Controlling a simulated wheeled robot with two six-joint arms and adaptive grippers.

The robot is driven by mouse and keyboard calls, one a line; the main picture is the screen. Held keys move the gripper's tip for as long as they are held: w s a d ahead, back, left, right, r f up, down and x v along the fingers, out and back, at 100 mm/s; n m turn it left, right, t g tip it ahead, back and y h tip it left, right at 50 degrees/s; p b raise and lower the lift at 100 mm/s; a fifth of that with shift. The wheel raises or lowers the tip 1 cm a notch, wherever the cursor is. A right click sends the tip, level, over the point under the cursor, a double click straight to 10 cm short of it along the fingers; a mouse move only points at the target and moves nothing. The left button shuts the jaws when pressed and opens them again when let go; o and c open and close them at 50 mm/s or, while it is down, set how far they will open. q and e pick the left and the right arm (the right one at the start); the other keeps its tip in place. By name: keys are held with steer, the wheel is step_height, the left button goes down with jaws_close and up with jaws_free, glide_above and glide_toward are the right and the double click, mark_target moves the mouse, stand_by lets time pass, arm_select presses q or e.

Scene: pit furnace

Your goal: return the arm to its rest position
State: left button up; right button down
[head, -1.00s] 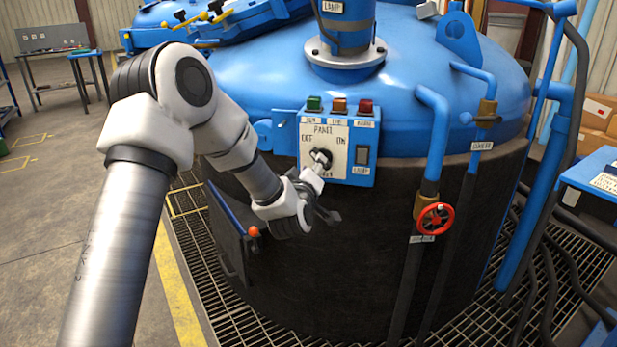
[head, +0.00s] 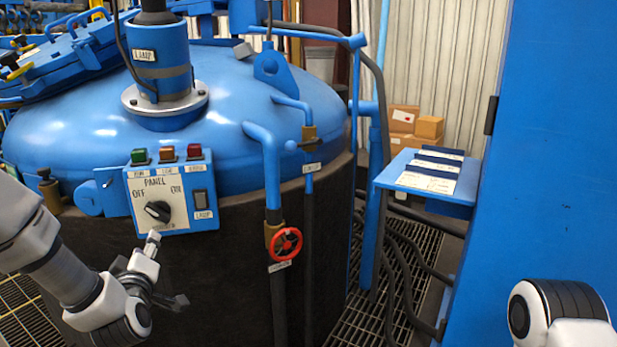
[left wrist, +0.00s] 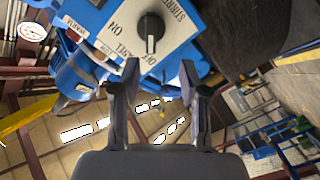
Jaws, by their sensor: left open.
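My left gripper (head: 166,268) is open and empty in the head view, below the control panel (head: 143,183) and apart from it. The panel's black knob (head: 158,211) shows under the OFF and ON labels, with nothing touching it. In the left wrist view, the knob (left wrist: 150,36) is beyond my two spread fingers (left wrist: 159,70). Its white mark lies on the side toward the OFF label. My left arm comes in from the left edge. Part of my right arm (head: 560,313) shows at the lower right, but its gripper is out of view.
The blue furnace lid (head: 215,80) and dark furnace body (head: 215,265) stand close to my left gripper. A red valve wheel (head: 285,243) and blue pipes (head: 270,170) are to its right. A blue stand (head: 450,205) with papers and a tall blue panel (head: 545,150) are farther right.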

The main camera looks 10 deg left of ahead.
arm_select(q)
steer(key=s+d+f+m+g+h, duration=0.1)
steer(key=s+d+f+m+g, duration=0.15)
steer(key=f, duration=0.65)
steer(key=s+d+f+m+g+h, duration=0.1)
steer(key=s+d+f+h, duration=0.15)
steer(key=f, duration=0.55)
steer(key=s+d+f+m+g, duration=0.2)
steer(key=s+f, duration=0.1)
steer(key=f, duration=0.6)
steer(key=s+d+f+m+g+h, duration=0.2)
steer(key=s+d+f+g, duration=0.2)
steer(key=s+f, duration=0.5)
steer(key=s+d+f+m+g+h, duration=0.1)
steer(key=s+d+f+m+g, duration=0.15)
steer(key=s, duration=0.55)
steer(key=s+d+f+m+g, duration=0.2)
steer(key=s+g, duration=0.2)
steer(key=s, duration=0.4)
step_height(320, 180, up, 18)
steer(key=s+m+p, duration=0.1)
steer(key=p, duration=1.7)
steer(key=shift+a, duration=0.1)
